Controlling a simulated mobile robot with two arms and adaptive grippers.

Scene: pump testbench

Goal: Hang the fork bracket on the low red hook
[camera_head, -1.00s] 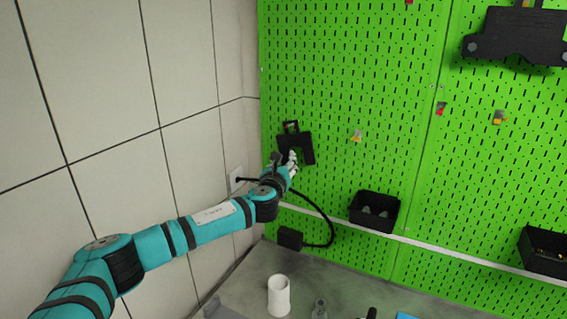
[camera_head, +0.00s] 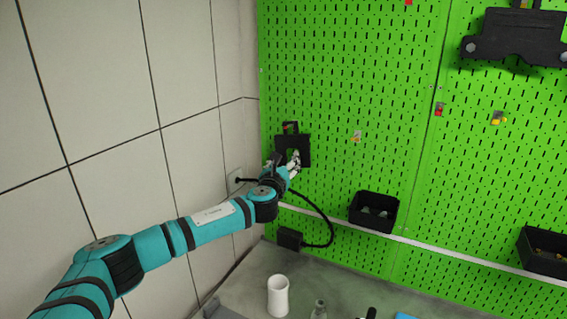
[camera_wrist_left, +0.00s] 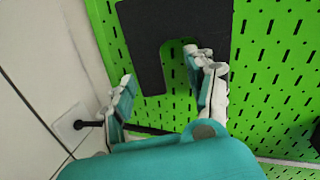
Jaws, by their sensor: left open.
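The black fork bracket (camera_head: 305,145) is at the left of the green pegboard, its top loop up and its legs down. A small reddish hook (camera_head: 287,129) shows inside the loop, and the bracket appears to hang there. In the left wrist view the bracket (camera_wrist_left: 190,18) lies close to the board. My left gripper (camera_head: 285,160) is open at the bracket's lower part. In the wrist view its fingers (camera_wrist_left: 163,90) stand either side of the left leg, with visible gaps. The right gripper is not in view.
Other hooks on the pegboard (camera_head: 390,60) are a yellow one (camera_head: 356,136), a red one (camera_head: 439,109) and another yellow one (camera_head: 497,118). A large black bracket (camera_head: 515,38) hangs upper right. Black bins (camera_head: 373,212) sit low on the board. A white cup (camera_head: 278,296) stands on the bench.

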